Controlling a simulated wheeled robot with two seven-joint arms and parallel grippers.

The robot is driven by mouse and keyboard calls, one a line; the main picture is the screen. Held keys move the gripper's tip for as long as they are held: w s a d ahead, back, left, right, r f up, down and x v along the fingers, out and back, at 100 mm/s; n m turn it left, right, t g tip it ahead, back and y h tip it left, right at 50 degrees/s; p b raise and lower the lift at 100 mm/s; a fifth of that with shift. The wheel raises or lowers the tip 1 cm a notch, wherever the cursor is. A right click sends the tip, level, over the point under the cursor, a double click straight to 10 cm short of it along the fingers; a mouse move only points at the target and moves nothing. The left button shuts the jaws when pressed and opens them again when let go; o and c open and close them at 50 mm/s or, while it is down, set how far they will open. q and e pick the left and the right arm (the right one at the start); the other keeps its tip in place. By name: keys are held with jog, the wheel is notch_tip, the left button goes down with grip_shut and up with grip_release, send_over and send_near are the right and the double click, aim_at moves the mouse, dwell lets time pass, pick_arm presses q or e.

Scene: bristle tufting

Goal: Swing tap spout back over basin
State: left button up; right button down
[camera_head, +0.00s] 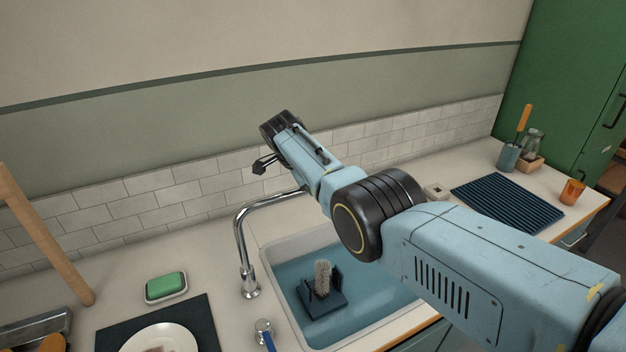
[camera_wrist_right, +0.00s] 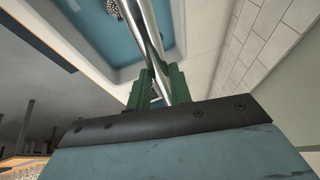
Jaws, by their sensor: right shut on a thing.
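The chrome tap spout (camera_head: 241,225) rises from its base on the counter left of the basin and bends to the right. Its far end is hidden behind my right arm in the head view. The basin (camera_head: 268,262) is white-rimmed with a blue inside. In the right wrist view my right gripper (camera_wrist_right: 158,74) has its green fingers shut on the chrome spout (camera_wrist_right: 164,30), with the basin (camera_wrist_right: 95,42) beyond. My right gripper's fingers are hidden in the head view. My left gripper is in neither view.
A grey brush in a dark holder (camera_head: 322,290) stands in the basin. A tiled wall (camera_head: 150,205) runs behind. A ribbed mat (camera_head: 507,205) lies at right.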

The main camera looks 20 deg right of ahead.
jog(key=shift+s+f, duration=0.15)
jog(key=c, duration=1.6)
grip_release()
jog(key=o, duration=0.3)
jog(key=shift+s, duration=0.1)
jog(key=shift+a+r, duration=0.2)
jog(key=shift+r, duration=0.45)
jog(key=v, duration=1.2)
jog(key=shift+r, duration=0.1)
